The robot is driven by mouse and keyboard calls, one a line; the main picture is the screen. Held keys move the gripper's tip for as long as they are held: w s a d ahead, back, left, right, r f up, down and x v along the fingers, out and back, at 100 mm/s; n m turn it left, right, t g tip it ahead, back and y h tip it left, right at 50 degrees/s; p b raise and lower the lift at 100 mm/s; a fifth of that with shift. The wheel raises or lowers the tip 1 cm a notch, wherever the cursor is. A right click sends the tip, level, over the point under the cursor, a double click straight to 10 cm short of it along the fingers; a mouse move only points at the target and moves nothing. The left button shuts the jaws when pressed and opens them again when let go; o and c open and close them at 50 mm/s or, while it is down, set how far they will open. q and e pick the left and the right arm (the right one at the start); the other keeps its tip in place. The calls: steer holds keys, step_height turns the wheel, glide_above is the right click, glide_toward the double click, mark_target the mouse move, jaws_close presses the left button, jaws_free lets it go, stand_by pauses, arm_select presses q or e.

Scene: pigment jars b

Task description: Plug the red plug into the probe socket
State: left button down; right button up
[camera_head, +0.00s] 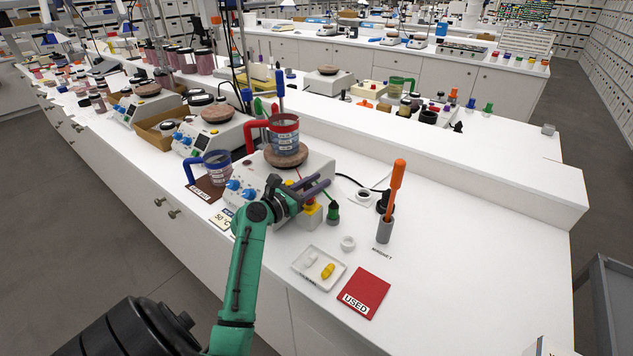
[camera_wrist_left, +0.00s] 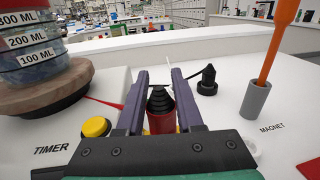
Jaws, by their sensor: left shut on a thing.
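My left gripper (camera_head: 318,190) is shut on the red plug (camera_wrist_left: 160,122), which has a ribbed black top (camera_wrist_left: 159,99). In the left wrist view the plug stands upright between the two purple fingers. The gripper is at the right front edge of the white hotplate (camera_head: 257,180). In the head view the fingers mostly hide the plug. A yellow part (camera_head: 313,217) shows just below the fingers. I cannot make out the probe socket, nor tell whether the plug is in it. My right gripper is not in view.
A red-handled beaker (camera_head: 285,140) stands on the hotplate's round top. A green-and-black piece (camera_head: 333,212) stands close right of the gripper.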

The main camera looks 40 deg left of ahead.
arm_select(q)
steer(key=shift+f, duration=0.4)
steer(key=shift+c, duration=2.4)
jaws_free()
steer(key=s+a+b, duration=0.2)
steer(key=s+b, duration=0.1)
steer(key=s, duration=1.1)
steer(key=shift+s+b, duration=0.2)
steer(key=shift+b, duration=0.15)
